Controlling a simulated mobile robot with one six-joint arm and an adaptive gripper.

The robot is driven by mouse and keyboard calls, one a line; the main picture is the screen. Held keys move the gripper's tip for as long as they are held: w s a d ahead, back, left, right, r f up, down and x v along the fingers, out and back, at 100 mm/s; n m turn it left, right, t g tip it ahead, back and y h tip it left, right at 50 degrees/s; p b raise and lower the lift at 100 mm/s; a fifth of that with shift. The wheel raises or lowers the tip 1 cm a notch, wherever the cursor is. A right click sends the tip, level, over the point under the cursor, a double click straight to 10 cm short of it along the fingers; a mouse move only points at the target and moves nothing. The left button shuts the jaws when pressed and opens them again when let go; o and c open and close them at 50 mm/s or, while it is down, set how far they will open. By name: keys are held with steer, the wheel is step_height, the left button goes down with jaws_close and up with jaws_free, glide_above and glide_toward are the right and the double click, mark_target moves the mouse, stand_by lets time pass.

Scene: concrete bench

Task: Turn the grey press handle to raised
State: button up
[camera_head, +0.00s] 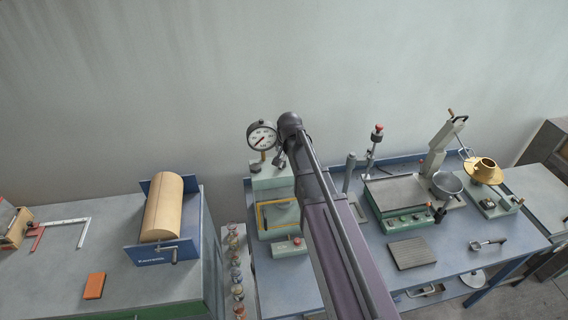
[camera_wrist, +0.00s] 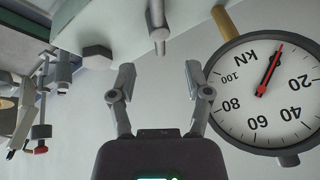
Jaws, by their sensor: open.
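The press (camera_head: 268,185) is a pale green machine left of the middle in the head view, with a round white dial gauge (camera_head: 262,136) on top. The gauge also shows large and upside down at the right of the wrist view (camera_wrist: 240,95). A grey rod (camera_wrist: 158,18), probably the press handle, juts from the pale body at the top of the wrist view. My gripper (camera_wrist: 159,78) is open and empty. In the picture, the rod's end lies just above the gap between its fingertips, seemingly apart from them. In the head view my arm hides the handle area.
A blue-framed wooden roller (camera_head: 164,210) and an orange block (camera_head: 94,286) lie on the left bench. A pale wall rises behind.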

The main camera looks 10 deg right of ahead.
mark_target(284, 158)
steer(key=shift+b+x, duration=3.1)
steer(key=shift+x, duration=0.65)
jaws_close()
